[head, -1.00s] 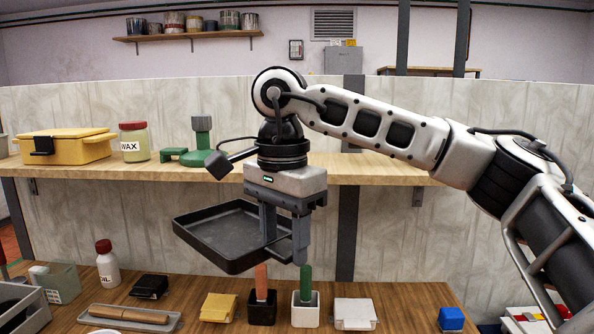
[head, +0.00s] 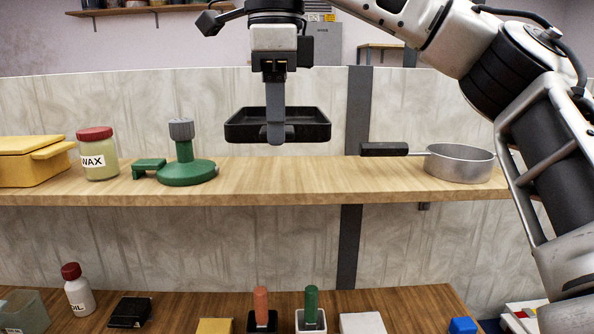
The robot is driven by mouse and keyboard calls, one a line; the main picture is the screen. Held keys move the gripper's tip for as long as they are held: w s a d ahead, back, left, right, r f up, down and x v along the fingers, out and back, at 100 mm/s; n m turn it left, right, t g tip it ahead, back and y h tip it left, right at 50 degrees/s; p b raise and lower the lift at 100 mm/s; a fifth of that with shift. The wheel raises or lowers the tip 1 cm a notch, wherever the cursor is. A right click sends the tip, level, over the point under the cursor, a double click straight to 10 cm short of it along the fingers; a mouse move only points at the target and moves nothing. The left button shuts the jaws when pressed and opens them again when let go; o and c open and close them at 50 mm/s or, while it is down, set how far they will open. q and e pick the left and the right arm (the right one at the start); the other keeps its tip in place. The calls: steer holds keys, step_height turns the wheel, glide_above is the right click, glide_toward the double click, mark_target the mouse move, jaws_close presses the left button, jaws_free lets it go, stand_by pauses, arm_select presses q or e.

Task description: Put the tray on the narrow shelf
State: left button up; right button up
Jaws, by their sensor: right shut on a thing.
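The tray (head: 305,132) is black, shallow and rectangular, and looks about level. My right gripper (head: 275,135) points down and is shut on the tray's near wall. It holds the tray in the air above the narrow wooden shelf (head: 270,180), with a visible gap between tray and shelf top in the picture. How far back the tray is over the shelf is hard to tell. My left gripper is out of view.
The middle shelf stretch is clear. Below, the workbench (head: 180,312) holds several items.

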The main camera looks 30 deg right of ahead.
steer(key=d, duration=0.1)
steer(key=w+d+f, duration=0.2)
steer(key=d, duration=0.1)
steer(key=shift+w+f, duration=0.1)
steer(key=shift+w, duration=0.05)
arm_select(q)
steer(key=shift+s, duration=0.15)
arm_select(e)
steer(key=w+d+f, duration=0.3)
steer(key=d+f, duration=0.1)
steer(key=f, duration=0.5)
steer(key=shift+w+d+f, duration=0.15)
steer(key=shift+w+d, duration=0.15)
steer(key=shift+w, duration=0.05)
steer(key=shift+f, duration=0.1)
steer(key=o, duration=1.2)
step_height(320, 180, up, 12)
steer(key=shift+r, duration=0.1)
